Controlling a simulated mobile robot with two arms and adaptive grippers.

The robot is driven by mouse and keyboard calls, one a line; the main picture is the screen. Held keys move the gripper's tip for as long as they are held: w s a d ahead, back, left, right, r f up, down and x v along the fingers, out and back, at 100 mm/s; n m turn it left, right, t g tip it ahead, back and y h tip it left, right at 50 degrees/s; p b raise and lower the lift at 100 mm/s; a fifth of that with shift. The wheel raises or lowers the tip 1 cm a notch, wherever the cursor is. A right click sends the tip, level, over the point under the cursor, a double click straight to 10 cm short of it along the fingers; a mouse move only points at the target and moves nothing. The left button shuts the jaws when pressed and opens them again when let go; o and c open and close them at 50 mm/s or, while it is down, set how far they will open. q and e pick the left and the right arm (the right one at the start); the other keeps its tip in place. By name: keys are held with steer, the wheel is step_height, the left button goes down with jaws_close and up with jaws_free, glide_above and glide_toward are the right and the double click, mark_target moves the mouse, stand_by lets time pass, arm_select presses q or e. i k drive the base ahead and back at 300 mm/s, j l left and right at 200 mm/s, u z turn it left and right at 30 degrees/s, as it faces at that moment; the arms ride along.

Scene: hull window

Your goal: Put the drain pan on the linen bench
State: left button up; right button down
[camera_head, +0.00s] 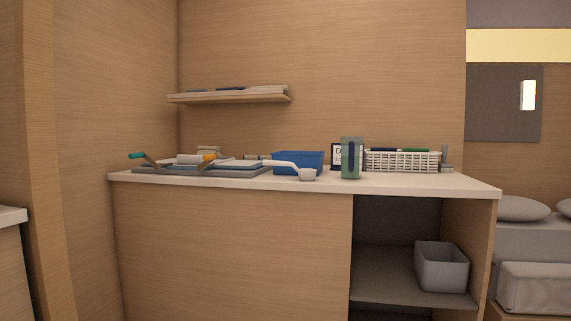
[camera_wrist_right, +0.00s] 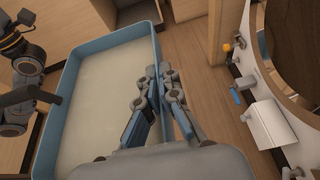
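The drain pan (camera_wrist_right: 105,95) is a blue-rimmed rectangular tray with a pale inside, seen in the right wrist view. My right gripper (camera_wrist_right: 164,72) is shut on its right-hand rim. My left gripper (camera_wrist_right: 48,98) is at the opposite rim; whether its fingers close on it cannot be made out. The pan appears level, above the wooden floor. Neither gripper nor pan shows in the head view. There, a long wooden counter with a pale top (camera_head: 410,184) stands ahead; no label shows that it is the linen bench.
The counter top holds a grey tray with tools (camera_head: 200,172), a blue bin (camera_head: 298,162), a ladle (camera_head: 307,174), a green cup (camera_head: 351,160) and a white basket (camera_head: 402,161). A grey bin (camera_head: 441,268) is on the shelf below. A bed (camera_head: 535,240) is at right.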

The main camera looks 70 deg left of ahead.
mark_target(408, 180)
steer(key=i+j+u, duration=0.1)
steer(key=u, duration=1.2)
steer(key=i+u, duration=0.65)
steer(key=i, duration=0.2)
steer(key=i+l+u, duration=0.15)
steer(key=i+u, duration=0.2)
steer(key=i, duration=0.1)
